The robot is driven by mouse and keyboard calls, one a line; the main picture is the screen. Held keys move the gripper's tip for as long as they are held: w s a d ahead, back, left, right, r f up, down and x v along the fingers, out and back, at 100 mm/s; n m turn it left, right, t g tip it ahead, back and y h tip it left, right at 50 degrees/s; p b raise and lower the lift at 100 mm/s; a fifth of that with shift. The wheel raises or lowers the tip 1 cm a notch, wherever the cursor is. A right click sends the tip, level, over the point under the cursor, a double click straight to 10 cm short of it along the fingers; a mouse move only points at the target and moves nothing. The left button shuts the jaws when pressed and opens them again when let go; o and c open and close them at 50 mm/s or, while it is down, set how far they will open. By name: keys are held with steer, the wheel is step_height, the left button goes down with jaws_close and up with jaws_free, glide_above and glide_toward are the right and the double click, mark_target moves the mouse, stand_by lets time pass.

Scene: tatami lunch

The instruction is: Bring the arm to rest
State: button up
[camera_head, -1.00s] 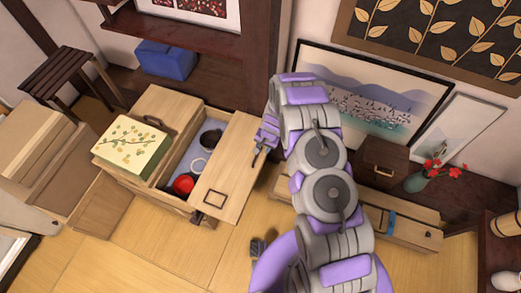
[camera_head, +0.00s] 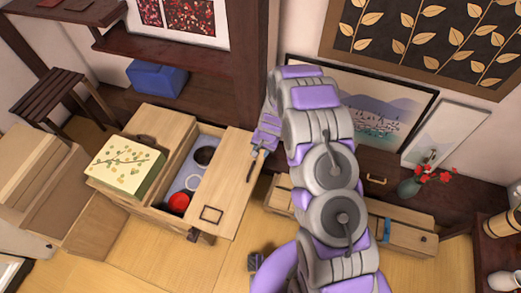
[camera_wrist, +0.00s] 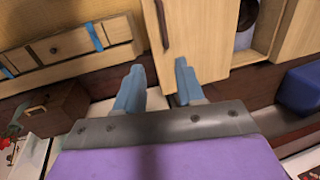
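My purple and grey arm rises through the middle of the head view. My gripper (camera_head: 253,164) points down just right of the sliding lid of a wooden chest (camera_head: 232,165). In the wrist view my gripper (camera_wrist: 158,80) shows two blue-grey fingers, apart, with nothing between them. The lid (camera_wrist: 205,40) lies beyond the fingertips there, with its dark handle beside them. I cannot tell whether a finger touches the lid. The open part of the chest holds a red bowl (camera_head: 179,202), a white ring-shaped item (camera_head: 193,182) and a dark round item (camera_head: 205,156).
A floral box (camera_head: 124,165) sits on the chest's left side. A blue box (camera_head: 157,79) is on the shelf behind. A long wooden drawer box (camera_head: 400,236) and a vase with red flowers (camera_head: 409,187) stand at the right. Tatami floor (camera_head: 150,255) is clear in front.

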steer(key=s+d+r+n, duration=0.1)
steer(key=s+r, duration=0.3)
steer(key=r, duration=0.4)
steer(key=s+d+r+n+g, duration=0.1)
steer(key=s+r, duration=0.2)
steer(key=r, duration=0.6)
steer(key=s+d+r+n, duration=0.1)
steer(key=s+r, duration=0.3)
steer(key=r, duration=0.4)
steer(key=s+d+r, duration=0.3)
steer(key=s+r, duration=0.1)
steer(key=s, duration=0.5)
steer(key=s+d+r+g+h, duration=0.1)
steer(key=s+d+r, duration=0.2)
steer(key=s, duration=0.6)
steer(key=s+d+r+n+h, duration=0.1)
steer(key=s+d+r, duration=0.2)
steer(key=s+r, duration=0.3)
steer(key=s, duration=0.3)
steer(key=shift+s+d+r+g, duration=0.25)
steer(key=shift+s+g, duration=0.05)
steer(key=shift+s, duration=0.1)
steer(key=shift+a, duration=0.15)
